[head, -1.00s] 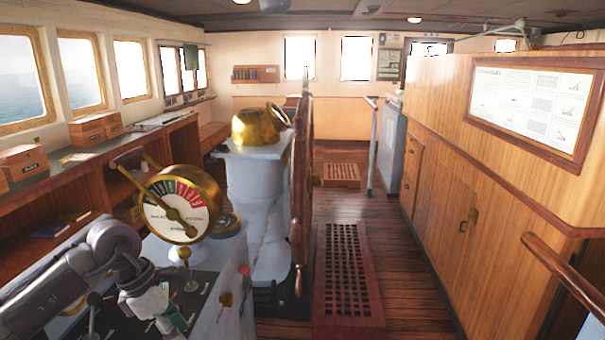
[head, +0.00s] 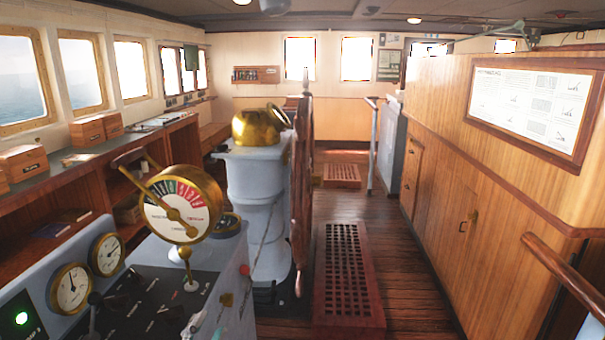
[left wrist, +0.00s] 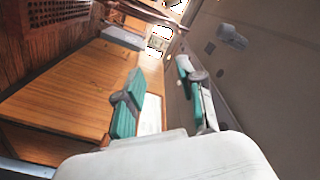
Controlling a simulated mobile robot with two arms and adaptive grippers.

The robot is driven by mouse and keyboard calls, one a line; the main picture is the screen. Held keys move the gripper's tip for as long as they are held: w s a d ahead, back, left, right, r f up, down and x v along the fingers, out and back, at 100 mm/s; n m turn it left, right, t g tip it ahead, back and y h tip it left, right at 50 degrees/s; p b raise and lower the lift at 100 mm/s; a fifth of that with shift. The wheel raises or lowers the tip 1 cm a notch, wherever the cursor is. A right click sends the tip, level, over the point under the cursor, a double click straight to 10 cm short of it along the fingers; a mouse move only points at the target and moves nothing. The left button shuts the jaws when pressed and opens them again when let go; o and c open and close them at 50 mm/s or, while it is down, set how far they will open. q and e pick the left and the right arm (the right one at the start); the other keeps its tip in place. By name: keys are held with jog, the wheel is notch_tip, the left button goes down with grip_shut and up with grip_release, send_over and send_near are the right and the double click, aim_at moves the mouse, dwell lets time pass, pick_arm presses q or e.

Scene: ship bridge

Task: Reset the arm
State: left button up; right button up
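My left gripper (left wrist: 160,72) shows in the left wrist view, with two teal-padded fingers spread apart and nothing between them. It faces the wood-panelled side of the room, tilted in the picture. In the head view only a small pale piece, perhaps of this gripper, shows at the bottom edge over the console, and the rest of the left arm is out of frame. My right gripper is in neither view.
The grey console carries a brass engine telegraph (head: 183,205), two gauges (head: 88,272) and a lit green lamp (head: 21,318). Beyond are a steering wheel (head: 301,190) and a floor grating (head: 347,275). A wooden cabinet wall (head: 450,200) stands right. The aisle is clear.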

pick_arm(q)
jog(key=s+a+f+n+g+y, duration=0.35)
jog(key=s+f+n+g, duration=0.35)
jog(key=s+f, duration=0.55)
jog(key=s+f+n+g+h, duration=0.2)
jog(key=s+f+g, duration=0.7)
jog(key=s, duration=0.4)
notch_tip(320, 180, down, 27)
jog(key=s, duration=0.2)
jog(key=s+a+f+g, duration=0.1)
jog(key=s+a+f, duration=0.2)
jog(key=s+f, duration=1.2)
jog(key=shift+s, duration=0.5)
jog(key=shift+y, duration=0.25)
